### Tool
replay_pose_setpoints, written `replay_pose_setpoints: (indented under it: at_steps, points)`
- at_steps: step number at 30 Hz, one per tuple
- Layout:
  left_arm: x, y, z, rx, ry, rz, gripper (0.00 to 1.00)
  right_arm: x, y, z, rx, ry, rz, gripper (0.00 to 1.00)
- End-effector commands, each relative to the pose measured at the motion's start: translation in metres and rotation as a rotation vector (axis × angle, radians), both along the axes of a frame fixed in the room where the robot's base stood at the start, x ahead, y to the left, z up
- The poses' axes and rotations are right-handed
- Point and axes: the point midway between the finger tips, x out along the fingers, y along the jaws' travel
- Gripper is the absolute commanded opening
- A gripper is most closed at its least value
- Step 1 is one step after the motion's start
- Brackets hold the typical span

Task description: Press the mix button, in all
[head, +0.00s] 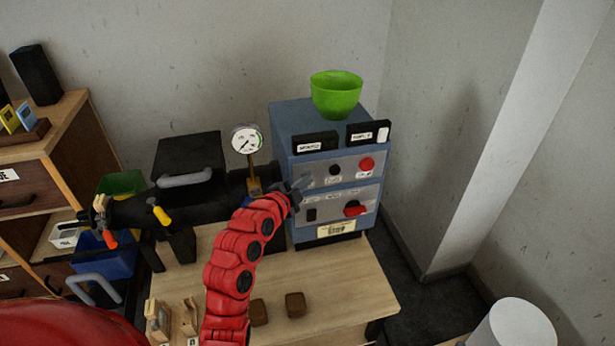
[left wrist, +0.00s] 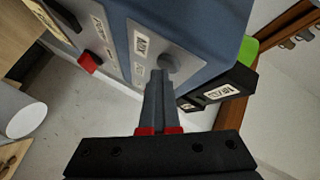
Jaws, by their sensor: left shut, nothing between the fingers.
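The blue-grey machine (head: 292,128) stands at the back of the wooden table. Its upper panel carries a round dark button (head: 335,170) with a label under it and a red button (head: 366,164) to the right. In the left wrist view, a round grey button (left wrist: 168,62) sits beside a label reading MIX (left wrist: 142,45). My left gripper (head: 301,184) is shut and empty in front of the machine's left side. In the left wrist view, its fingertips (left wrist: 160,76) overlap the button's edge; contact cannot be told. My right gripper is not in view.
A green bowl (head: 336,92) stands on top of the machine. A red switch (head: 355,208) is on the lower panel. A pressure gauge (head: 246,139) stands just left of the machine. Two brown blocks (head: 295,304) lie on the table (head: 350,285), whose right part is clear.

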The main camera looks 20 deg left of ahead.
Motion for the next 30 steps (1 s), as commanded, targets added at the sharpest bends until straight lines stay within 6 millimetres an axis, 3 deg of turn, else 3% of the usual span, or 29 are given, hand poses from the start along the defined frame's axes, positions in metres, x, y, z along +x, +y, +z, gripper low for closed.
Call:
replay_pose_setpoints:
  at_steps: [7,19,30]
  points:
    - [-0.012,-0.006,-0.004,0.002,0.003,0.002,0.0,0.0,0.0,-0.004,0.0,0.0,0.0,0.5]
    - [-0.015,-0.009,-0.004,0.0,0.005,0.0,0.0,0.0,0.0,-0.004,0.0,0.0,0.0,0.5]
    - [-0.045,-0.03,-0.004,0.0,0.003,-0.002,0.0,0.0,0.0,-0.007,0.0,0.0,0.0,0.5]
